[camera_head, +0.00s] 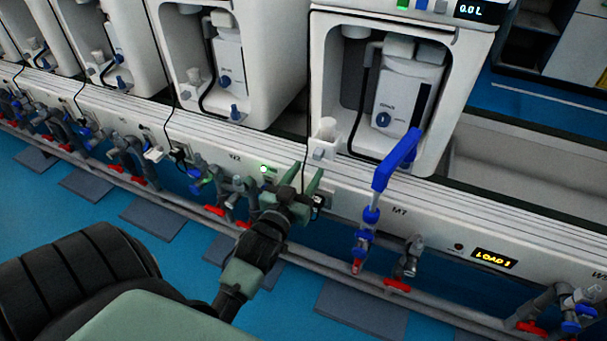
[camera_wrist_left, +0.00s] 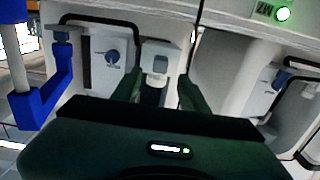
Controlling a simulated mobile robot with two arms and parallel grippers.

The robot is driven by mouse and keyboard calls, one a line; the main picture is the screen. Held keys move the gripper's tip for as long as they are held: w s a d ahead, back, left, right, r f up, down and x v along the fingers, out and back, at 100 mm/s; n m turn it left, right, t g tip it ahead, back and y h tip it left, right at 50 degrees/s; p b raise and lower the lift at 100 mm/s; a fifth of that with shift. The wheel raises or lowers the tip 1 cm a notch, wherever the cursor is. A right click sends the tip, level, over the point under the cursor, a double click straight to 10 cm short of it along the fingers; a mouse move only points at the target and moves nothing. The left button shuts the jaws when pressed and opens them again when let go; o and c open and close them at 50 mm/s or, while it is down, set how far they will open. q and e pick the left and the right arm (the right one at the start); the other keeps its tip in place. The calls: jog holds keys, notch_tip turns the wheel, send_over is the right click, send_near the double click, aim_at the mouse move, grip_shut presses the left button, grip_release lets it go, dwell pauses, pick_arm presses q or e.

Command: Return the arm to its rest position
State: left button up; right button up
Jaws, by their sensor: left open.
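My left arm comes in from the lower left in the head view. Its green left gripper (camera_head: 300,180) is open, with nothing between its fingers, in front of the white line panel (camera_head: 340,205) and to the left of the blue hose fitting (camera_head: 395,165). In the left wrist view the two dark green fingers (camera_wrist_left: 157,92) stand apart, with a white boxy part (camera_wrist_left: 160,60) of a test unit visible beyond them. The blue fitting also shows in the wrist view (camera_wrist_left: 45,100) at the left. My right gripper is not in view.
White test units (camera_head: 400,90) stand in a row behind the panel. Grey pipes with red valve handles (camera_head: 397,284) run along the panel's lower front, close to the left arm. A lit display (camera_head: 494,258) is at the right. Blue floor (camera_head: 60,210) lies open in front, with dark grey plates.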

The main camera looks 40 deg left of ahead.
pick_arm(q)
jog(key=shift+v, duration=0.8)
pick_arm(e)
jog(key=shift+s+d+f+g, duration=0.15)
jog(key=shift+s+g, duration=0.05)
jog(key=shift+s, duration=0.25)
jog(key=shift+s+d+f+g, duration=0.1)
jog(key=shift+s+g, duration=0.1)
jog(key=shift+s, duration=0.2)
